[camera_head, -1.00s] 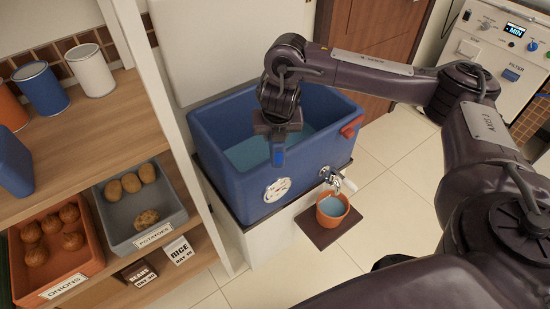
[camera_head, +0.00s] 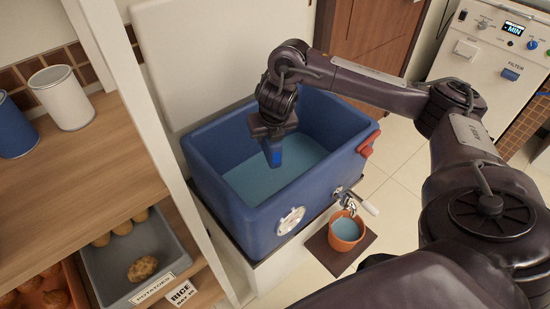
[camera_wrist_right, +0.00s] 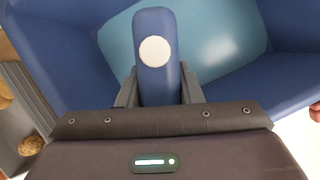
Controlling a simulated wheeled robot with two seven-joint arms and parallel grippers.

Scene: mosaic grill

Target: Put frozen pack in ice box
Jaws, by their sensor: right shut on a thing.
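The blue ice box (camera_head: 210,185) stands open at the centre of the head view, with light blue water or a pale floor (camera_head: 250,183) inside. My right gripper (camera_head: 270,143) is over the box opening, pointing down. It is shut on a blue frozen pack (camera_head: 276,158), which hangs within the outline of the opening. In the right wrist view the pack (camera_wrist_right: 156,80) shows a round white spot, held between the two fingers (camera_wrist_right: 158,92). Whether the pack's lower end touches the surface inside cannot be told. My left gripper is not in view.
A shelf (camera_head: 105,160) with a grey potato bin (camera_head: 115,275), a white can (camera_head: 62,97) and a blue can (camera_head: 14,125) stands at the left. A tap (camera_head: 347,200) and a terracotta pot (camera_head: 345,232) are at the box's front right.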

